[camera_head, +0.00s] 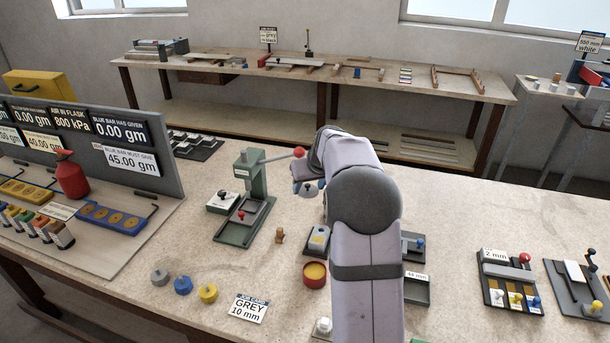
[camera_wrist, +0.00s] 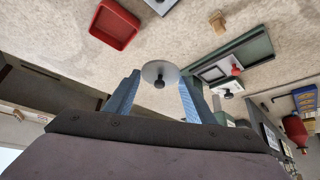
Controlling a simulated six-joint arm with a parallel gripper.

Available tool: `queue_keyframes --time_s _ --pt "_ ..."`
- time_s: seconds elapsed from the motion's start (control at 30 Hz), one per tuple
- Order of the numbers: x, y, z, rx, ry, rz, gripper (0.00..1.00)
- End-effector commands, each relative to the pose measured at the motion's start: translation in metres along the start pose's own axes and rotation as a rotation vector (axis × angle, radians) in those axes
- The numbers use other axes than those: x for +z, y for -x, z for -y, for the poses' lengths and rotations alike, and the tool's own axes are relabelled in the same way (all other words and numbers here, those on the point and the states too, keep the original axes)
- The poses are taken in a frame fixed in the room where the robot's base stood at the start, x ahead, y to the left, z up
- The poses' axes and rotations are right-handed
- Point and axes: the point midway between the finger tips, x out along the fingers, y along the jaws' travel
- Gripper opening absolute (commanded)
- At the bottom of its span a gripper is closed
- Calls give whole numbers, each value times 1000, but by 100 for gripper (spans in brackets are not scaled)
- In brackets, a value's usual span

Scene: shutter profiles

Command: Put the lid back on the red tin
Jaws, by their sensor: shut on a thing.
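The red tin (camera_head: 315,274) stands uncovered on the bench in the head view, with yellow contents showing inside. My gripper (camera_wrist: 160,88) is shut on a round grey lid (camera_wrist: 155,70) with a black knob, seen between the two blue fingers in the wrist view. In the head view the lid (camera_head: 308,188) shows in part, held above the bench beside my arm, higher and farther back than the tin. My arm hides most of the gripper there. I cannot make out the tin in the wrist view.
A green press (camera_head: 248,195) stands left of the lid, its red-knobbed lever close by. A wooden peg (camera_head: 280,236) and a small grey tray (camera_head: 318,240) lie near the tin. A red tray (camera_wrist: 115,24) shows in the wrist view. Grey, blue and yellow weights (camera_head: 183,285) sit front left.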

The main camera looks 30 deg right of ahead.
Motion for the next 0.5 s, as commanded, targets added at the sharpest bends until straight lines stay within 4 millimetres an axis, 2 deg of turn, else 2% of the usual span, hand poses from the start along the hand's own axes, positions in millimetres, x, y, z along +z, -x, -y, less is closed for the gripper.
queue_keyframes --time_s 0.5 --pt "65 13 -8 -236 356 1 28"
